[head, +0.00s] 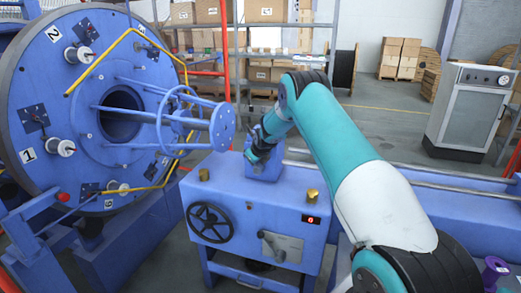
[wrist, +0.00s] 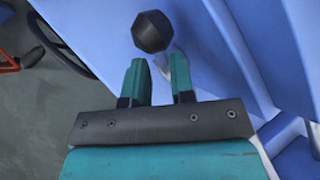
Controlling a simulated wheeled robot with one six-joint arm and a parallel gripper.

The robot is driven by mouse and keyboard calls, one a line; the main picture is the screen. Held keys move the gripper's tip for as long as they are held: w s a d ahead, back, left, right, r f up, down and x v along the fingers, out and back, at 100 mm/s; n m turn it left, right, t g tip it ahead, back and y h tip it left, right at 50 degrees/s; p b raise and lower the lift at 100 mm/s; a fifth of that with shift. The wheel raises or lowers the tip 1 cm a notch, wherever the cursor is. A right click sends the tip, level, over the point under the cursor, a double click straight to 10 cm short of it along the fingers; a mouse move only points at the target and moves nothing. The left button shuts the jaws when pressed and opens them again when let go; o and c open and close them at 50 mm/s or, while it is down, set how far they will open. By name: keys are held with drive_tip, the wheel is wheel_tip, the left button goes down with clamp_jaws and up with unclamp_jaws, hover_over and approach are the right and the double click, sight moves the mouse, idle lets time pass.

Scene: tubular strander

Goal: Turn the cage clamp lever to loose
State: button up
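A lever with a black faceted knob (wrist: 152,32) and a short grey stem shows in the wrist view, just ahead of my gripper. I take it for the cage clamp lever; its loose or tight setting cannot be read. My gripper (wrist: 158,68) has its two teal fingers apart, with the stem near the gap between their tips. I see no clear contact. In the head view my gripper (head: 257,150) is beside a blue upright block (head: 264,168) on the machine's top. The lever is hardly visible there, hidden by my gripper and arm.
The large blue disc (head: 28,75) with spools and yellow bars stands left. Shelves and a grey cabinet (head: 470,112) stand behind.

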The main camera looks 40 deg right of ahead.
drive_tip(key=b+v, duration=0.2)
drive_tip(key=v, duration=1.3)
drive_tip(key=shift+s, duration=0.15)
drive_tip(key=shift+a+r, duration=0.1)
drive_tip(key=shift+r, duration=0.05)
